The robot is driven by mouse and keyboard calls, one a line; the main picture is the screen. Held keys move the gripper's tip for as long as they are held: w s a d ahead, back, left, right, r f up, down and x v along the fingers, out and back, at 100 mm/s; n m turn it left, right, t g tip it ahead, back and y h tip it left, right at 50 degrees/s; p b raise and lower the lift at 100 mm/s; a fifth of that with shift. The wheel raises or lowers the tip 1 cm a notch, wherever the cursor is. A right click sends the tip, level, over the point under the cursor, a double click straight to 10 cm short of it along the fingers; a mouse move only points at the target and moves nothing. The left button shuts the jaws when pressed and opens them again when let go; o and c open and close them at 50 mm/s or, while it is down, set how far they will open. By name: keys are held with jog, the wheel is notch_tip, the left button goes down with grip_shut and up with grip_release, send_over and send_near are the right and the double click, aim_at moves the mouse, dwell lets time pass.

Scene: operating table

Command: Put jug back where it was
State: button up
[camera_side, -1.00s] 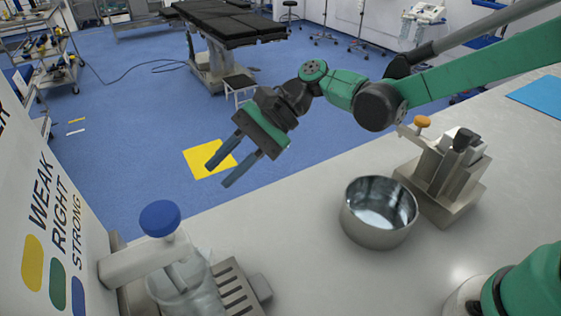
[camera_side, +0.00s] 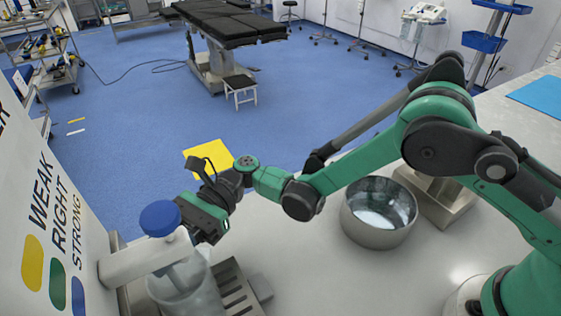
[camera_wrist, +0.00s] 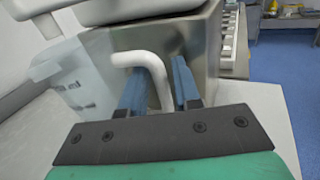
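The jug (camera_side: 185,293) is clear and stands at the lower left of the side view, below a white dispenser arm with a blue knob (camera_side: 160,217). In the wrist view the translucent jug (camera_wrist: 88,85) is at the left, with faint markings and a pale bent handle (camera_wrist: 152,66). My gripper (camera_wrist: 157,85) has its two blue fingers on either side of this handle, with visible gaps. It is open. In the side view the dispenser hides my fingertips.
A slotted metal tray (camera_side: 236,290) is beside the jug. A steel bowl (camera_side: 379,213) stands on the counter, below my arm. A metal stand (camera_side: 435,205) behind it is partly hidden by my arm. A sign panel (camera_side: 40,215) borders the left. The front middle counter is clear.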

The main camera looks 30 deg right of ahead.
jog(key=shift+a, duration=0.15)
grip_shut()
dwell(1.4)
